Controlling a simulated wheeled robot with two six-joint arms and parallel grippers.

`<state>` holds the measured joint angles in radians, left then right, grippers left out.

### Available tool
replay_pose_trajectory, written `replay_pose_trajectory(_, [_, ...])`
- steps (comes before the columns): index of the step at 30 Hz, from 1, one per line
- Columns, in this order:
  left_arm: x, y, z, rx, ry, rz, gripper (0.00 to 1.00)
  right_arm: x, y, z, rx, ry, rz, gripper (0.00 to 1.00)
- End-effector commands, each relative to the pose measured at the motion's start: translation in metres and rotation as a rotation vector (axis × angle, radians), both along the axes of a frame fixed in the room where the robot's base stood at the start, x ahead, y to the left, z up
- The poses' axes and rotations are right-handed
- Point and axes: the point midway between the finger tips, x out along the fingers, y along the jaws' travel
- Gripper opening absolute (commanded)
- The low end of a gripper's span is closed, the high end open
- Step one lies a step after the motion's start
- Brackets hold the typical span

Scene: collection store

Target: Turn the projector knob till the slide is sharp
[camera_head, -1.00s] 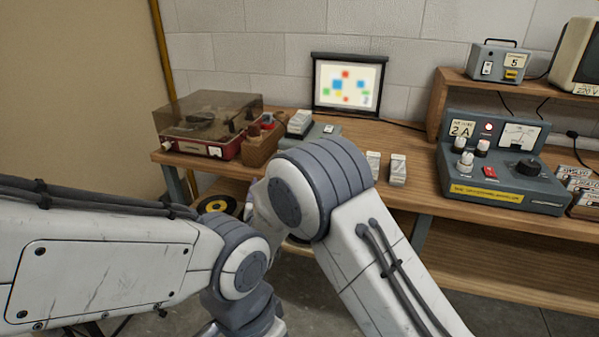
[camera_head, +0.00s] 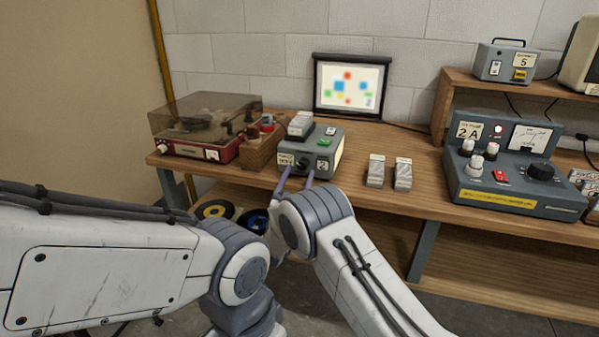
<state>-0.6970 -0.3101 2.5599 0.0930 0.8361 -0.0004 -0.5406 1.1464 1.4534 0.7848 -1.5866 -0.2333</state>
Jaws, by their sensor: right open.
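The projector (camera_head: 330,147) is a grey box on the bench, with a dark knob (camera_head: 303,164) on its front face. The screen (camera_head: 348,87) behind it shows a slide of coloured squares with soft, blurred edges. My right gripper (camera_head: 297,176) is open, its two purplish fingers pointing at the projector's front, just below and around the knob. I cannot tell if they touch it. My left arm comes in from the left, but its gripper is out of view.
A record player (camera_head: 205,125) and a wooden box (camera_head: 259,152) stand left of the projector. Small grey boxes (camera_head: 403,174) stand to the right, then a control unit (camera_head: 512,175) with knobs. Reels (camera_head: 214,209) lie on the lower shelf.

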Motion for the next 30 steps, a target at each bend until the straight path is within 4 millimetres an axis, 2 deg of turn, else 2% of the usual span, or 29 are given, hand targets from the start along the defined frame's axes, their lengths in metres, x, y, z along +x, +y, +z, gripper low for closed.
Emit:
replay_pose_trajectory(4, [0.000,0.000,0.001,0.000,0.000,0.000,0.00,0.010,-0.004,0.004,0.000,0.000,-0.001,0.70])
replay_pose_trajectory(13, [0.000,0.000,0.001,0.000,0.000,0.000,0.00,0.012,-0.005,0.005,-0.001,0.001,0.000,0.70])
replay_pose_trajectory(14, [0.000,0.000,0.001,0.000,0.000,0.000,0.00,0.012,-0.005,0.005,-0.001,0.001,0.000,0.63])
replay_pose_trajectory(18, [0.000,0.000,0.001,0.000,0.000,0.000,0.00,0.012,-0.004,0.005,0.000,0.001,0.000,0.09])
replay_pose_trajectory(19, [0.000,0.000,0.001,0.000,0.000,0.000,0.00,0.012,-0.004,0.005,0.000,0.001,0.000,0.00])
replay_pose_trajectory(24, [0.000,0.000,-0.004,0.000,0.000,0.000,0.00,0.012,-0.004,0.003,0.012,-0.004,0.000,0.00])
replay_pose_trajectory(30, [0.000,0.000,-0.034,0.000,0.000,0.000,0.00,0.013,-0.002,-0.001,0.140,-0.048,0.001,0.00])
